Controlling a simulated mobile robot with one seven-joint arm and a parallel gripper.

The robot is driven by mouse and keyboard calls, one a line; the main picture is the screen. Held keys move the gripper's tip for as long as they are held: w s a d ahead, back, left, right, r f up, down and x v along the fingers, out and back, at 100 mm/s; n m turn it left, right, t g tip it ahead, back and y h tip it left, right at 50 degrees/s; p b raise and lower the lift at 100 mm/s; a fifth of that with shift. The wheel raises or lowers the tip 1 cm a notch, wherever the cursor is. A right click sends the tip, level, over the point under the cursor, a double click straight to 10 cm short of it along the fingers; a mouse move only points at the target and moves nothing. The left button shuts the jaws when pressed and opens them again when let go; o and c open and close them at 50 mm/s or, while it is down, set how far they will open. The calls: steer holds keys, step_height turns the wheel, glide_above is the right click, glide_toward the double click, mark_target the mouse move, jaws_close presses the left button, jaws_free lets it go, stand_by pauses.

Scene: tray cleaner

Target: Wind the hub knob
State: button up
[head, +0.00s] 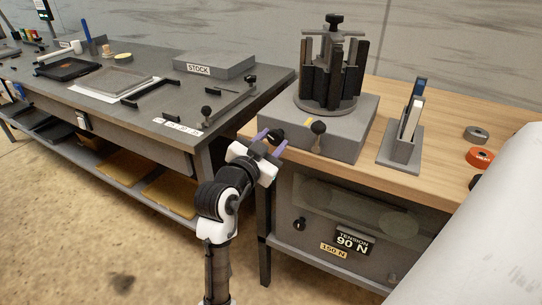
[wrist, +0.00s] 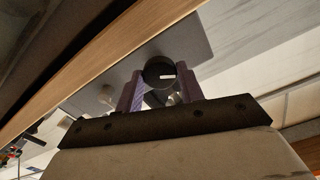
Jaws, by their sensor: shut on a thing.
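The hub knob (head: 277,135), round and black, is at the left end of a grey base block (head: 350,138) on the wooden bench. My gripper (head: 271,142) has purple fingers, one on each side of this knob, and is shut on it. In the wrist view the knob (wrist: 159,72) shows as a dark disc with a short white mark, between the two fingers (wrist: 160,92). How the knob joins the block is hidden. A round holder (head: 328,100) with several dark upright blocks and a black top knob (head: 334,20) stands on the base block.
A dark ball-ended lever (head: 318,128) is close right of my gripper, on the block's front. A grey upright holder (head: 399,153) and an orange roll (head: 480,157) lie farther right. The grey table (head: 150,85) is left. Open floor (head: 110,240) lies in front.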

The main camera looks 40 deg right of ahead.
steer(key=m+b, duration=0.4)
steer(key=b, duration=0.1)
steer(key=m+b, duration=0.2)
steer(key=shift+f, duration=0.3)
steer(key=m+b, duration=0.5)
steer(key=m, duration=0.1)
steer(key=shift+r, duration=0.2)
steer(key=o, duration=1)
steer(key=shift+r, duration=0.1)
steer(key=b+v, duration=0.1)
steer(key=v, duration=1.3)
steer(key=shift+d, duration=0.1)
